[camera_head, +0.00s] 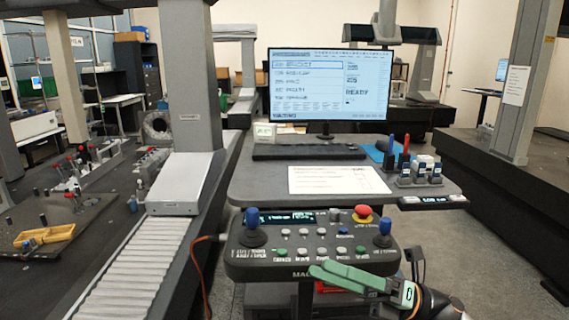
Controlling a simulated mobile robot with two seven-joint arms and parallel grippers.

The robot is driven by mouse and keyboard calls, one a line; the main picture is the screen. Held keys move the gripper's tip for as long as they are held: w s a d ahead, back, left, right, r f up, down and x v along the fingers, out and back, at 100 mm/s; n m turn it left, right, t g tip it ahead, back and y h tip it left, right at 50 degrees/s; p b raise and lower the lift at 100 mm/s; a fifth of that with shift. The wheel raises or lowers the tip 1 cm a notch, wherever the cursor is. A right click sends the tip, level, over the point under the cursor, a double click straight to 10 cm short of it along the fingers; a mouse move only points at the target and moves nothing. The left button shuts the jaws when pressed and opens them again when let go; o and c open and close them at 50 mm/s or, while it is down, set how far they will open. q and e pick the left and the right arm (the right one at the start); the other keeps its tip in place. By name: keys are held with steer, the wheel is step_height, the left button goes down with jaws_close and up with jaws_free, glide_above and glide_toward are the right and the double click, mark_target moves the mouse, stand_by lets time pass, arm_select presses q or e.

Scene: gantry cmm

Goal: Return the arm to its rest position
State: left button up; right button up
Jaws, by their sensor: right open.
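My right gripper (322,273) has green fingers and reaches in from the lower right. It is open, with nothing seen between its fingers. It lies just in front of the lower edge of the control panel (262,269) in the picture; I cannot tell whether it touches. Part of my dark right arm (438,304) shows behind the fingers at the bottom edge. My left gripper is not in view.
The panel has two blue-topped joysticks (252,217) and a red button (363,211). Above it, a desk (255,186) holds a monitor (329,86), keyboard (308,152), paper (338,180) and a probe rack (420,180). A measuring machine column (191,75) stands left. Floor (480,255) is clear at right.

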steer(key=d+f+m+t+h, duration=0.3)
steer(key=f+m+t+h, duration=0.5)
steer(key=m, duration=0.6)
steer(key=d+f+m+t+h, duration=0.3)
steer(key=f+m+t+h, duration=0.2)
steer(key=f+m+t, duration=0.55)
steer(key=s+d+f+m+g+h+p, duration=0.1)
steer(key=s+d+f+m+g+h, duration=0.2)
steer(key=s+f+m+g+h, duration=0.4)
steer(key=s+f+m+g, duration=0.4)
steer(key=s+f+m, duration=0.4)
steer(key=s+f, duration=0.4)
step_height(320, 180, down, 3)
steer(key=shift+d+r+m+g, duration=0.1)
steer(key=shift+d+m+g, duration=0.05)
steer(key=shift+m+g, duration=0.2)
steer(key=shift+w, duration=0.1)
